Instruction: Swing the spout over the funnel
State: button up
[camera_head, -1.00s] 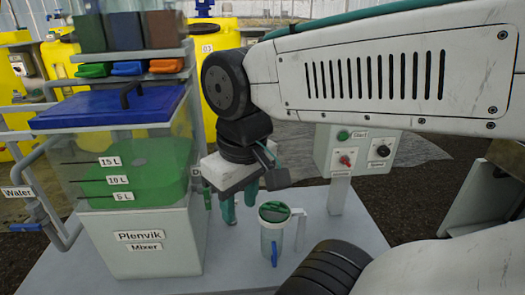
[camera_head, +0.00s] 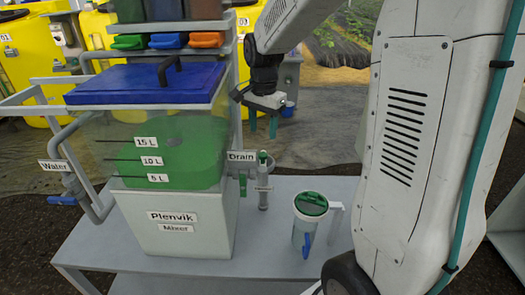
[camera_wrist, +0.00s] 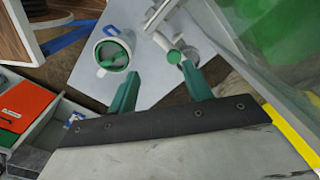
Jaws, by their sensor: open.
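The drain spout (camera_head: 263,180) is a grey upright pipe with a green top, beside the "Drain" label at the mixer's right. It also shows in the wrist view (camera_wrist: 175,57). A clear jug (camera_head: 308,225) with a white handle and blue tap stands apart to its right; its green round top (camera_head: 311,203) looks like the funnel. That top also shows in the wrist view (camera_wrist: 113,53). The spout is not over it. My gripper (camera_head: 262,132) is open and empty, teal fingers pointing down, above and behind the spout in the head view.
The Plenvik mixer tank (camera_head: 175,220) with green liquid and a blue lid (camera_head: 145,83) stands left of the spout. The grey table (camera_head: 270,255) is clear around the jug. My arm fills the right side of the head view. Coloured bins (camera_head: 167,40) sit above the tank.

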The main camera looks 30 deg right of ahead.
aim_at(263, 154)
jog(key=w+d+f+m, duration=0.1)
jog(key=f, duration=0.1)
jog(key=w+d+f+m, duration=0.1)
jog(key=w, duration=0.1)
jog(key=shift+w+d+f, duration=0.1)
jog(key=shift+w+f, duration=0.1)
jog(key=shift+f, duration=0.2)
notch_tip(263, 154, down, 8)
jog(key=shift+w+r, duration=0.1)
jog(key=shift+r, duration=0.05)
jog(key=shift+c, duration=0.3)
grip_shut()
